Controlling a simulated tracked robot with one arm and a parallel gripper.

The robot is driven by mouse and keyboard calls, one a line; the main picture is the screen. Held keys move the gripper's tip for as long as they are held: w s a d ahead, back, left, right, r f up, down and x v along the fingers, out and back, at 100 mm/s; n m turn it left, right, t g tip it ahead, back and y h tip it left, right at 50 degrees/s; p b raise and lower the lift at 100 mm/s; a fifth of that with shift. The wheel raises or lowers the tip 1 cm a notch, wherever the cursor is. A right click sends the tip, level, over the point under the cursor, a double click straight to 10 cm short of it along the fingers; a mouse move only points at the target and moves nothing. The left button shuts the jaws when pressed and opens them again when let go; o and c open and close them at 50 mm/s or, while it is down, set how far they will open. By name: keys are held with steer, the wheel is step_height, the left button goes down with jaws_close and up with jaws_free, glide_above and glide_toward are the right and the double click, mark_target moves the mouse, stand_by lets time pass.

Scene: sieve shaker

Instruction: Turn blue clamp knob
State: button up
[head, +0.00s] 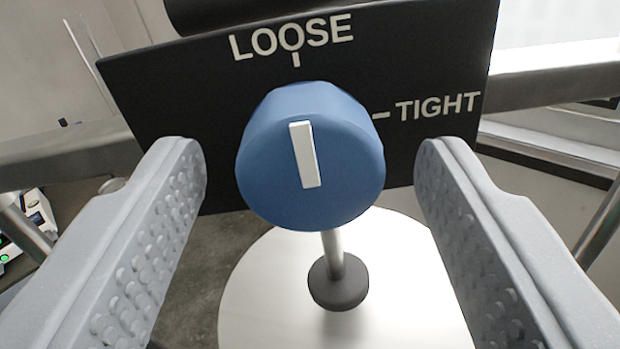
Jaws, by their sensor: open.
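The blue clamp knob (345,165) is in the middle of the head view, in front of a black panel (170,95). Its white pointer bar (304,154) stands nearly upright, its top toward the LOOSE mark (294,38). The TIGHT mark (437,104) is to the right of the knob. My gripper (310,165) is open, with one grey studded finger on each side of the knob. A gap shows between each finger and the knob, so neither appears to touch it.
Below the knob is a round white plate (265,290) with a metal rod and a dark foot (338,285). Metal bars run behind the panel at left and right (550,88). A device with small green lights (20,235) is at the far left.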

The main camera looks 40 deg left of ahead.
steer(key=c, duration=1)
steer(key=shift+m, duration=0.5)
steer(key=m+p, duration=0.1)
steer(key=m, duration=0.2)
steer(key=shift+r+m, duration=0.1)
steer(key=shift+m, duration=0.3)
steer(key=m+p, duration=0.2)
steer(key=m, duration=0.2)
steer(key=m+p, duration=0.3)
steer(key=m, duration=0.2)
steer(key=shift+m, duration=0.3)
steer(key=shift+m+g+p, duration=0.3)
steer(key=shift+m+p, duration=0.7)
steer(key=shift+m, duration=0.5)
steer(key=shift+f, duration=0.2)
